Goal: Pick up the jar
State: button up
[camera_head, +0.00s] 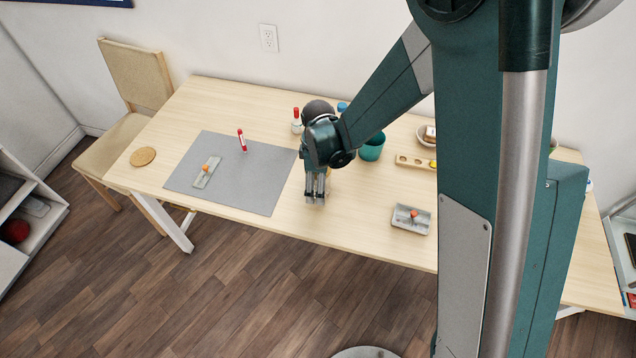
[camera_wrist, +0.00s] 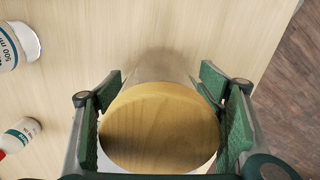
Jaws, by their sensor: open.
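The jar (camera_wrist: 160,128) has a round wooden lid and stands on the table in the wrist view. Its body below the lid looks pale or clear. My gripper (camera_wrist: 163,92) is open, with one green-padded finger on each side of the jar. I cannot tell whether either finger touches it. In the head view my gripper (camera_head: 314,198) points down over the table, right of the grey mat. The jar is mostly hidden behind it there.
The grey mat (camera_head: 240,185) holds a small tray (camera_head: 207,175) and a red marker-like item (camera_head: 242,141). A teal cup (camera_head: 372,148) stands right of my gripper. Another tray (camera_head: 405,222) lies near the front edge. White bottles (camera_wrist: 22,133) stand left of the jar in the wrist view.

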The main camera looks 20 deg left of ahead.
jog(key=c, duration=1.1)
jog(key=shift+o, duration=0.2)
jog(key=shift+r, duration=0.1)
jog(key=shift+c, duration=0.5)
jog(key=shift+r+p, duration=0.75)
jog(key=shift+r, duration=4.15)
jog(key=shift+c, duration=0.2)
